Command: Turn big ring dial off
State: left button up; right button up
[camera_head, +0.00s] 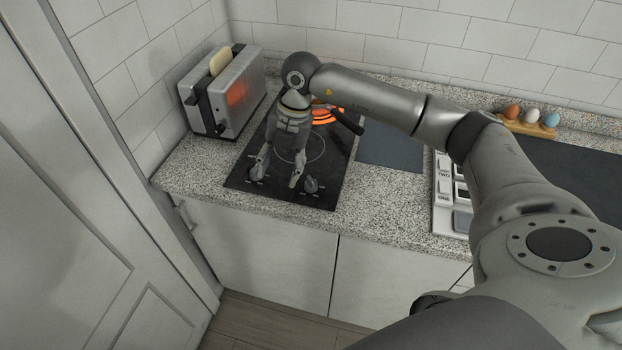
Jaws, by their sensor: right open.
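The black glass hob (333,168) is set in the speckled counter in the corner. An orange ring (325,117) glows at its back, partly behind my right arm. A thin pale ring outline shows on the glass in front of it. My right gripper (284,180) points down over the front part of the hob with its two fingers spread wide and nothing seen between them. I cannot clearly make out any dial; the fingers and their tips cover part of the hob's front edge. My left gripper is not in view.
A metal toaster (228,95) with bread in it stands left of the hob. A dark board (391,153) lies to its right, then a panel with labelled buttons (443,189). An egg holder (527,128) is at the back right. A tiled wall closes the back.

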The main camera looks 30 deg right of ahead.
aim_at(311, 180)
jog(key=d+r+m+h, duration=0.2)
jog(key=d+h, duration=0.1)
jog(key=d, duration=0.5)
jog(key=shift+g, duration=0.3)
notch_tip(311, 180, down, 9)
jog(key=p, duration=0.2)
jog(key=shift+s+f+p, duration=0.15)
jog(key=shift+f+p, duration=0.05)
jog(key=shift+p, duration=0.2)
jog(key=shift+f, duration=0.9)
jog(key=shift+c, duration=0.3)
jog(key=c, duration=1)
